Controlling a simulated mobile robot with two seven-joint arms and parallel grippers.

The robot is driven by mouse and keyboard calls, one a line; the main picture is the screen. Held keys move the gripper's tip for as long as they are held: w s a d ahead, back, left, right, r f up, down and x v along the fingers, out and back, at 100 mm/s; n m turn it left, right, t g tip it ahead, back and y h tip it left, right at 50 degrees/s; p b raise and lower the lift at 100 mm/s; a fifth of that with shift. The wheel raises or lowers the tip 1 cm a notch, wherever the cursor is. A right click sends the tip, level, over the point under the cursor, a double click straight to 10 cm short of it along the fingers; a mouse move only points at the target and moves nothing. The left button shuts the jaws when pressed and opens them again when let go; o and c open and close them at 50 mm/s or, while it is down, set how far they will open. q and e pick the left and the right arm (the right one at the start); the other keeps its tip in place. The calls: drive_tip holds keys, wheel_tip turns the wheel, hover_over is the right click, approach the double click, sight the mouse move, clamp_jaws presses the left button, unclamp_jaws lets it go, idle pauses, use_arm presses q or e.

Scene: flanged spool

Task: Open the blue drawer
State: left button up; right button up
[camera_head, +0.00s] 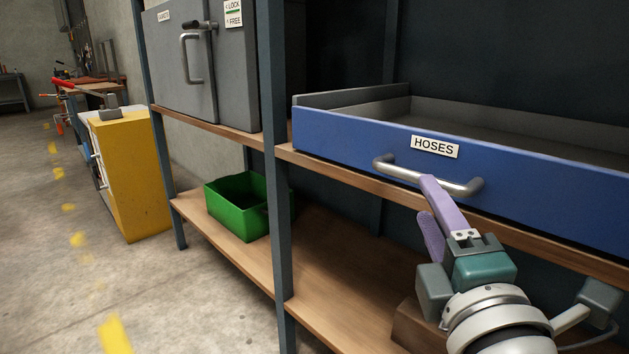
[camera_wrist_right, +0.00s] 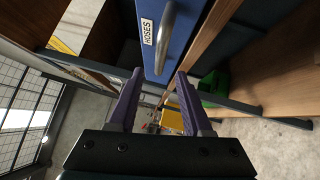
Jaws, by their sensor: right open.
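The blue drawer (camera_head: 340,138) labelled HOSES sits on the wooden shelf at the right of the head view, and its grey inside shows from above. Its curved metal bar handle (camera_head: 398,173) is on the front, below the label. The drawer front (camera_wrist_right: 180,28) and handle (camera_wrist_right: 165,38) also show in the right wrist view. My right gripper (camera_head: 427,197) is open, its purple fingers at the handle. In the right wrist view the handle's near end appears between the fingertips (camera_wrist_right: 160,73); I cannot tell whether they touch it. My left gripper is out of view.
A grey cabinet (camera_head: 235,75) with a handle stands left of the shelf post (camera_head: 272,150). A green bin (camera_head: 228,205) is on the lower shelf. A yellow cabinet (camera_head: 140,180) stands further left.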

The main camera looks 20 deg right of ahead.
sight(416, 181)
drive_tip(key=x, duration=0.7)
drive_tip(key=shift+w+d, duration=0.15)
drive_tip(key=shift+w, duration=0.15)
clamp_jaws()
idle(1.0)
